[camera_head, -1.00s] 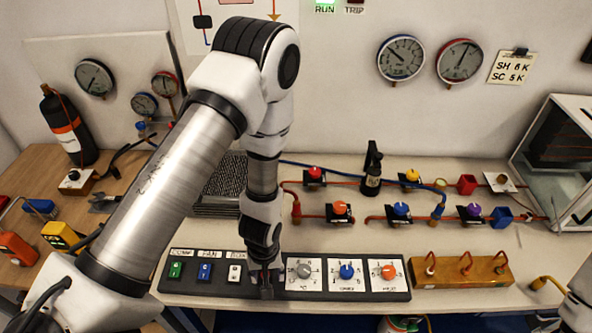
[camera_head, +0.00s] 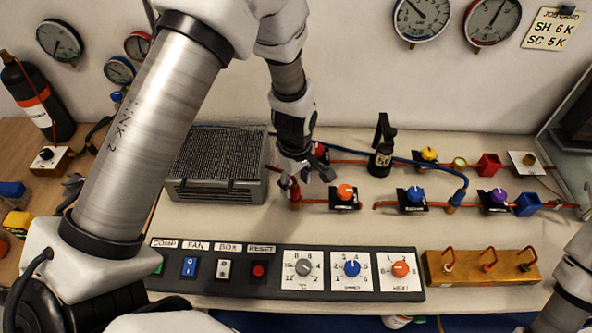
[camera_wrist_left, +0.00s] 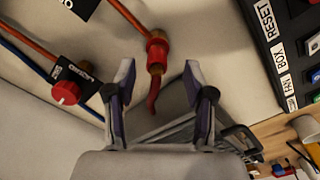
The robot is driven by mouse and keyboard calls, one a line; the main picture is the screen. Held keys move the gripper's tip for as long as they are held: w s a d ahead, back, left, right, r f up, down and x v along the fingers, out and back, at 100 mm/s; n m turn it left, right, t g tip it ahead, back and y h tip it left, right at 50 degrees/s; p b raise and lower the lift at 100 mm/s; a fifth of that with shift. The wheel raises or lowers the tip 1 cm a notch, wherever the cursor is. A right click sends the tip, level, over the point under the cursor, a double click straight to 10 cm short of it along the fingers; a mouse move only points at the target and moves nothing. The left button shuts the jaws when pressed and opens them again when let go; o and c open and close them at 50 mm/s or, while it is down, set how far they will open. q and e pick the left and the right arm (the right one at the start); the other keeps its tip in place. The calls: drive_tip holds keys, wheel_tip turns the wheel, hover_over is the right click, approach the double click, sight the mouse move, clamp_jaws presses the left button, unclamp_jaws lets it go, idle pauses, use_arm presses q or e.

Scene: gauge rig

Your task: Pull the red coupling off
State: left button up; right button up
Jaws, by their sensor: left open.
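The red coupling (camera_head: 294,191) sits at the left end of a copper-coloured pipe on the bench, partly hidden by my left gripper. In the left wrist view the red coupling (camera_wrist_left: 157,52), with a brass part, shows just beyond the fingertips, and a short red hose runs from it down between the fingers. My left gripper (camera_head: 310,172) is open beside and over the coupling in the head view; its spread fingers also show in the left wrist view (camera_wrist_left: 159,82). No grip on the coupling is visible. Of my right arm only a link shows at the right edge.
A grey finned unit (camera_head: 216,195) stands left of the coupling. A control panel (camera_head: 210,285) lies in front. An orange-knobbed valve (camera_head: 345,193) is close on the right. A red-knobbed valve (camera_wrist_left: 66,92) and blue hose are near the gripper.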

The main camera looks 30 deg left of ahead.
sight(295, 184)
use_arm(q)
drive_tip(key=f, duration=0.4)
drive_tip(key=shift+w+a+f+p, duration=0.1)
drive_tip(key=shift+w+f+p, duration=0.15)
drive_tip(key=shift+w+p, duration=0.1)
drive_tip(key=shift+s+r, duration=0.1)
drive_tip(key=shift+s, duration=0.1)
clamp_jaws()
